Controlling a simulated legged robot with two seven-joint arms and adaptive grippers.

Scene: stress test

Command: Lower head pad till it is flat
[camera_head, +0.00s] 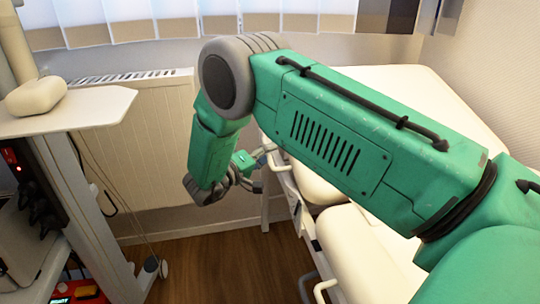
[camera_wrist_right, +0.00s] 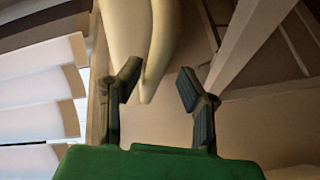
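The bed (camera_head: 372,255) has cream pads and stands at the right. My right gripper (camera_head: 270,155) is small and partly hidden, at the bed's left side near the frame. In the right wrist view its two dark fingers (camera_wrist_right: 158,88) are spread apart. A cream padded edge (camera_wrist_right: 143,45) hangs beyond and between them, nearest the left finger; I cannot tell whether they touch. My left gripper is not in view.
A white cart (camera_head: 75,110) with a cream device (camera_head: 36,96) stands at the left, with cables hanging down. A radiator (camera_head: 150,140) is on the back wall below the window blinds. Wooden floor (camera_head: 220,255) is clear between cart and bed.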

